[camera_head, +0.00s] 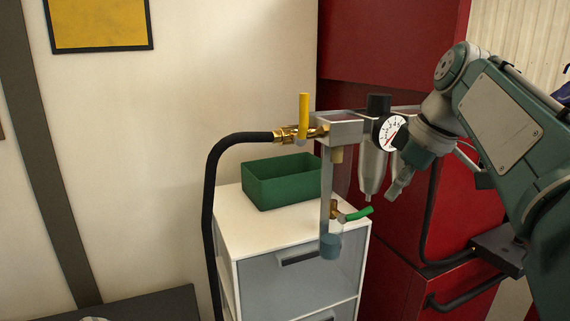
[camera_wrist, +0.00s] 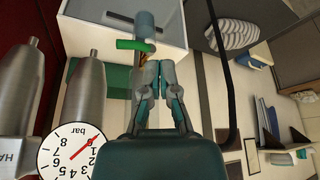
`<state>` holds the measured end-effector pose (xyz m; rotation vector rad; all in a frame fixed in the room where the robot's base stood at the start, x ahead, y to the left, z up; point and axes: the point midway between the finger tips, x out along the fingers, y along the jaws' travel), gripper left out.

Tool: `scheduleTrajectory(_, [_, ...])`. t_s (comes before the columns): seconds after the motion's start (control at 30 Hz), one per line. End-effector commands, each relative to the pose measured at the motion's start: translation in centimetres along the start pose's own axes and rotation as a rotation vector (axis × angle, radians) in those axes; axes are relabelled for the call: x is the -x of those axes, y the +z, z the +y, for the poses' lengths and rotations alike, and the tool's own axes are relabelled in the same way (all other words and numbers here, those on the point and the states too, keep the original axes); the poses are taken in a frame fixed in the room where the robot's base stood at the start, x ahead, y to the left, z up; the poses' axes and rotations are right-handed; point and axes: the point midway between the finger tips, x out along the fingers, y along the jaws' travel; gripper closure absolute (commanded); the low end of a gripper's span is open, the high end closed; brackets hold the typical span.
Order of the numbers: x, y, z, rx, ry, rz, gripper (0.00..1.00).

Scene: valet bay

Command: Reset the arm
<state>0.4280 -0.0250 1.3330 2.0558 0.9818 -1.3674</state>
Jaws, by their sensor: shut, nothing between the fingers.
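My gripper (camera_head: 397,187) hangs at the right of the head view, in front of the red cabinet and just right of the round pressure gauge (camera_head: 390,132). It points downward, with its fingers closed and nothing visible between them. In the wrist view its fingertips (camera_wrist: 158,66) meet, and the green valve handle (camera_wrist: 134,44) appears just beyond them. The same green handle (camera_head: 357,213) is lower left of the gripper in the head view. I cannot tell whether the gripper touches the metal bowls beside it. My arm reaches in from the right edge.
A yellow lever (camera_head: 303,115) stands upright on the pipe fitting, where a black hose (camera_head: 210,200) joins. A green bin (camera_head: 262,193) sits on a white drawer unit (camera_head: 230,212) behind. Red cabinets (camera_head: 390,45) stand close behind the gauge. The wall side at left is open.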

Motion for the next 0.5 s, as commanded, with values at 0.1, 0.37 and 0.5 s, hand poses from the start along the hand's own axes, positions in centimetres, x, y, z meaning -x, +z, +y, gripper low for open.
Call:
scheduleTrajectory(0.1, [-1.1,1.0,-1.7,-0.094,0.034,-0.011,1.00])
scheduleTrajectory(0.37, [-4.0,3.8,-5.0,-0.295,0.121,-0.024,1.00])
scheduleTrajectory(0.5, [-5.9,5.6,-6.9,-0.394,0.167,-0.022,1.00])
